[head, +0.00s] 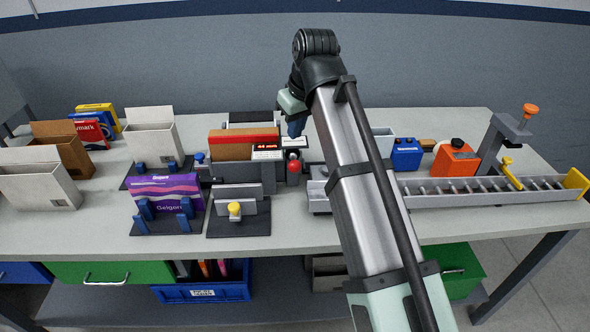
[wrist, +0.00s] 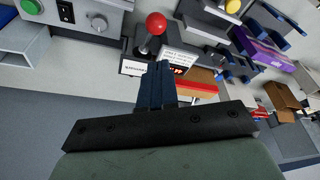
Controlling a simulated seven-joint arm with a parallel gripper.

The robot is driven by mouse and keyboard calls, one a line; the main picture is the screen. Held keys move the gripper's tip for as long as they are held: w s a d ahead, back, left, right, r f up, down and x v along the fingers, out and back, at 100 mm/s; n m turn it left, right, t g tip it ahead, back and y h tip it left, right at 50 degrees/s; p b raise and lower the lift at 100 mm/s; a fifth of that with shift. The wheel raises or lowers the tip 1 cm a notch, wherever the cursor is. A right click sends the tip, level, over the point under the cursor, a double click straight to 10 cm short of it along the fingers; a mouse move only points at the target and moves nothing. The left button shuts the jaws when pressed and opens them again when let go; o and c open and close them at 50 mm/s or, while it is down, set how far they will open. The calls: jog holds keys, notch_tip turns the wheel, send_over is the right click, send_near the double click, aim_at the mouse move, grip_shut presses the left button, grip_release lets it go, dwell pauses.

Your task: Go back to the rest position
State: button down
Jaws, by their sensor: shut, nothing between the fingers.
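My gripper (head: 295,128) is shut and empty. In the head view its dark blue fingertips hang just behind the machine with the red knob (head: 294,166), and my arm reaches out from the lower right in front of it. In the wrist view the closed blue fingers (wrist: 156,85) point toward a small white label plate (wrist: 135,68) and the red ball knob (wrist: 156,22). I cannot tell whether the fingers touch anything. My arm hides part of the machine and the table behind it.
A purple box (head: 165,190) stands in a holder at left, near open cartons (head: 152,132). A red-topped brown box (head: 243,145) lies in the machine. The front table strip (head: 130,243) is clear.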

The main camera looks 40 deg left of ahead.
jog(key=shift+f, duration=0.1)
dwell(0.3)
